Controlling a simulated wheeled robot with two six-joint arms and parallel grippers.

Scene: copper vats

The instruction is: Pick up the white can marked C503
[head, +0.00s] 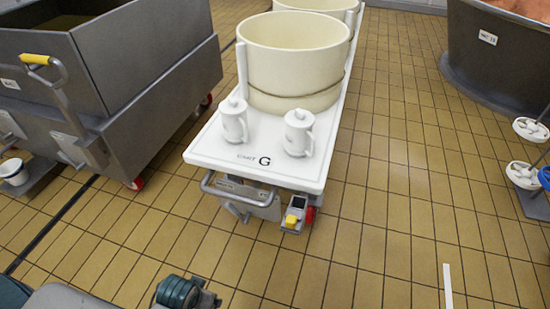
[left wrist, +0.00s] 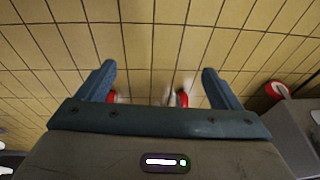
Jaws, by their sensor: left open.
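Two white lidded cans with side handles stand upright on the front of a white cart top in the head view. One is the left can (head: 233,122), the other the right can (head: 298,134). Each has small marking on its front, too small to read, so I cannot tell which is C503. My left gripper (left wrist: 157,74) shows in the left wrist view with its two dark blue fingers apart and nothing between them. It points over the tiled floor, away from the cans. My right gripper is not in view.
The white cart top (head: 213,150), marked G, carries a large cream vat (head: 290,58) behind the cans. A grey metal wagon (head: 150,75) stands at left. A dark vat (head: 490,60) and white-wheeled valves (head: 530,129) are at right. The tiled floor (head: 400,200) right of the cart is mostly clear.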

